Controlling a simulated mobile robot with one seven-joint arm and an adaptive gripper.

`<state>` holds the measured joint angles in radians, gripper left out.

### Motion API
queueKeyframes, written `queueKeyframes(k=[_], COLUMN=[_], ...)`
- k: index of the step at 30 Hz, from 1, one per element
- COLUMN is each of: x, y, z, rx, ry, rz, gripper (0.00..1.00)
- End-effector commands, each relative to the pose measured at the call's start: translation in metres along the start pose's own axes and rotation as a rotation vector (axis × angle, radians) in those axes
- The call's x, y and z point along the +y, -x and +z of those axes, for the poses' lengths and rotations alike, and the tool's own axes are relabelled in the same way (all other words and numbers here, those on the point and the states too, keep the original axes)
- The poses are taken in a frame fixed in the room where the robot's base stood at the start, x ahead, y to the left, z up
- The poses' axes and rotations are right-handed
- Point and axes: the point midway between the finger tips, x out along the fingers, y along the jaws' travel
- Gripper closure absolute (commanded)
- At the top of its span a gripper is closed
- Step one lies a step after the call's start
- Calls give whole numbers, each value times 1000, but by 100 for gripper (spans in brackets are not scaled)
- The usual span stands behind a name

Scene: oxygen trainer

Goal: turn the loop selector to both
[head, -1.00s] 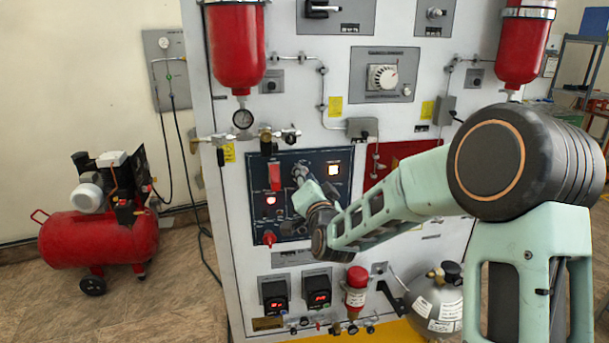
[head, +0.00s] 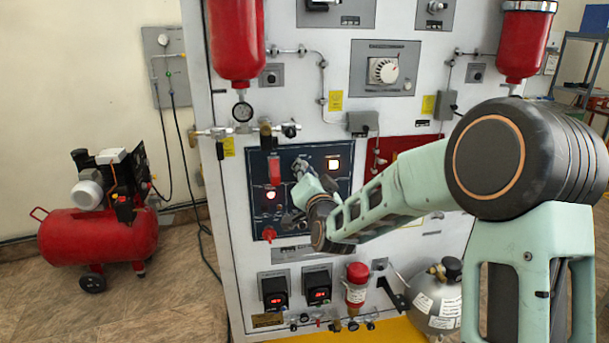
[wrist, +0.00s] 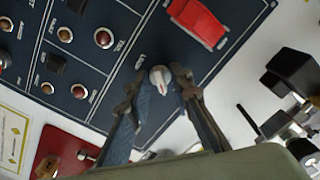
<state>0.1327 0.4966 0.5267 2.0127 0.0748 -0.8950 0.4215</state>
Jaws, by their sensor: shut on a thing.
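The loop selector is a small pale grey knob (wrist: 160,76) with a red mark on the dark blue panel (head: 262,222). In the wrist view it sits between the fingertips of my gripper (wrist: 157,84). The fingers are shut on the knob, one on each side. The knob's label beside it is too small to read surely. In the head view my gripper (head: 301,182) is at the middle of the dark blue panel, and my wrist hides part of the panel there.
A red switch cover (wrist: 198,20) is near the knob, with lamps and buttons (wrist: 103,38) on the other side. Fittings (wrist: 292,125) stick out beside the panel.

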Motion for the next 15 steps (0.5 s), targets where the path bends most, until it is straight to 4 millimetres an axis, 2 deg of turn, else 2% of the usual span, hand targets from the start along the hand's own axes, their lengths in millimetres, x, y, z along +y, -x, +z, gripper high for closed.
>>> queueKeyframes(k=[15], x=[3], y=[0], z=[5], rx=[4], ry=[406], rz=[-4], gripper=[100])
